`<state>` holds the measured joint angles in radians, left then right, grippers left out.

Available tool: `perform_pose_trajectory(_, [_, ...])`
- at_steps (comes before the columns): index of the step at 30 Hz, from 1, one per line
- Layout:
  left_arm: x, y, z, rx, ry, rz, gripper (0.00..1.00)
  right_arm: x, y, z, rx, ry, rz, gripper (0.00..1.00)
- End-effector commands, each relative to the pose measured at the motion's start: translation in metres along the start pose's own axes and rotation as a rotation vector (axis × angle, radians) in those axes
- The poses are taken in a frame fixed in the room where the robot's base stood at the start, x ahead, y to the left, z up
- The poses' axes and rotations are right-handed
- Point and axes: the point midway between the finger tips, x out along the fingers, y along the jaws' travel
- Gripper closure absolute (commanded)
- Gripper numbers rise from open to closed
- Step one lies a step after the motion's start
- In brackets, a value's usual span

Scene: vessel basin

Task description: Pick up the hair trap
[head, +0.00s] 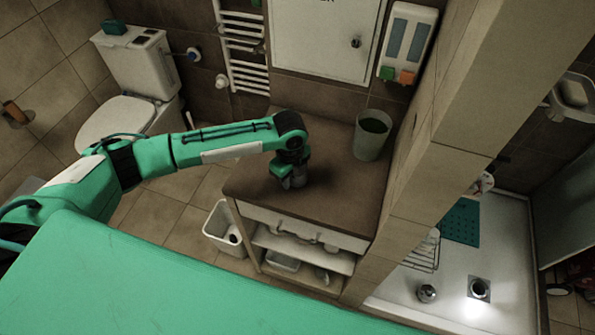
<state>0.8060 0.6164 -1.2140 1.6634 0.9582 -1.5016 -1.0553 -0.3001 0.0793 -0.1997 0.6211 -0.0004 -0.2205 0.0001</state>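My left arm reaches in from the left, and my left gripper (292,180) points down close above the brown counter top (345,205). Its fingers are small and dark here, so I cannot tell whether they are open or shut, or whether they hold anything. A small round metal piece (427,293) on the white shower floor may be the hair trap. To its right is a square drain (479,289) with a dark round opening. My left gripper is well away from both. My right gripper is not in view.
A grey-green bucket (371,137) stands on the counter against a tiled partition (440,150), which separates the counter from the shower. A wire rack (423,251) and a teal mat (460,222) are in the shower. A white bin (224,230) stands left of the cabinet, a toilet (125,110) farther left.

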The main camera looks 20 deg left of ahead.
Motion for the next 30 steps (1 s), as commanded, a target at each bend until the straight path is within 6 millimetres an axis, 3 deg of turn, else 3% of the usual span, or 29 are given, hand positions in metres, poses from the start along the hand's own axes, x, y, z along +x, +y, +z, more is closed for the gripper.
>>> perform_pose_trajectory(6, [0.001,0.000,0.000,0.000,0.000,-0.002,0.73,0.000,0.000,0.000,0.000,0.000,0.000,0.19])
perform_pose_trajectory(10, [0.001,0.000,0.000,0.000,0.000,-0.001,0.98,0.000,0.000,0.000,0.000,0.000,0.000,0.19])
perform_pose_trajectory(11, [0.001,0.000,0.000,0.000,0.000,-0.001,1.00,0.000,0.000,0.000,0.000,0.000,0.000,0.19])
perform_pose_trajectory(23, [-0.001,-0.001,0.001,0.000,-0.001,-0.002,1.00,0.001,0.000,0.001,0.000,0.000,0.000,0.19])
perform_pose_trajectory(30, [-0.023,-0.002,0.001,0.000,-0.002,-0.005,1.00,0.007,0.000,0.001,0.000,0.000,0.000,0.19])
